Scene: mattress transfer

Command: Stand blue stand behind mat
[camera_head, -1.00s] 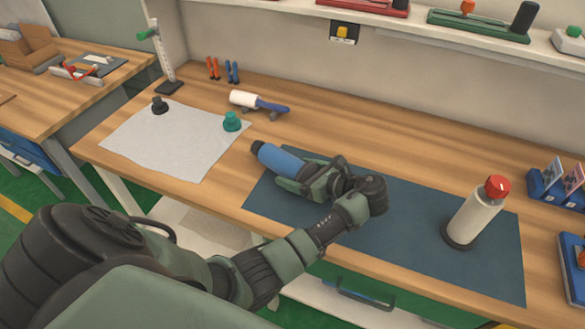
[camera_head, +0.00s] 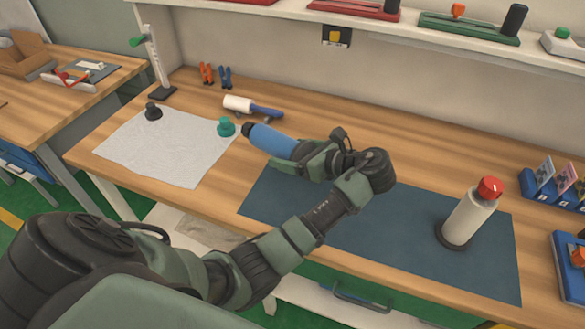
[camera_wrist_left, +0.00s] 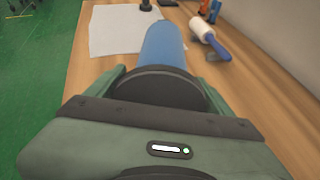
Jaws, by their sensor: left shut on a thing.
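A blue cylinder (camera_head: 272,139) with a black end lies nearly level in my left gripper (camera_head: 295,152), pointing left. My left gripper is shut on it and holds it over the rear left part of the dark blue mat (camera_head: 425,265). The blue cylinder also shows in the left wrist view (camera_wrist_left: 164,45), reaching forward from the gripper; its black end is hidden there. The cylinder's near part is hidden by the gripper. The wooden table (camera_head: 400,165) is bare behind the mat. My right gripper is not in view.
A white bottle with a red cap (camera_head: 470,212) stands on the mat's right part. A white cloth (camera_head: 165,155) with a black and a green cap-like piece (camera_head: 226,127) lies left.

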